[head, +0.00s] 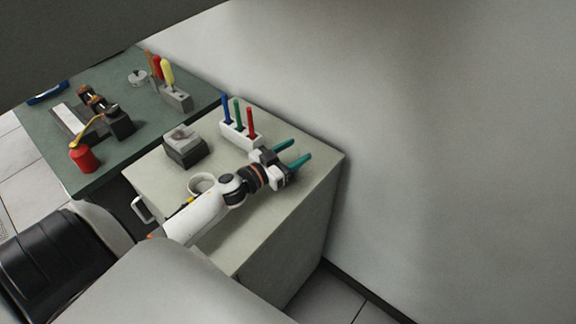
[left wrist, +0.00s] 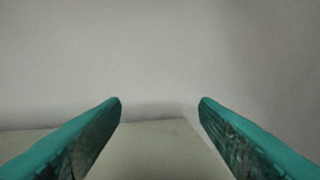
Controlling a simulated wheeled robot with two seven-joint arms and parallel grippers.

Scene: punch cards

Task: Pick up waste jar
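A pale round open-topped jar (head: 202,181), which looks like the waste jar, stands on the light cabinet top. My left forearm partly covers its lower right side. My left gripper (head: 302,149) is past the jar, to its upper right, above the cabinet's right part near the wall. Its two teal fingers are spread with nothing between them. The left wrist view also shows the open fingers (left wrist: 160,102), facing the wall with a strip of cabinet top below; the jar is not in that view. My right gripper is not in view.
A white holder (head: 240,136) with blue, green and red pens stands near the left gripper. A grey box (head: 184,145) is behind the jar. A green table (head: 140,150) at left carries a red can (head: 84,158) and tools. The wall (head: 430,150) bounds the right.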

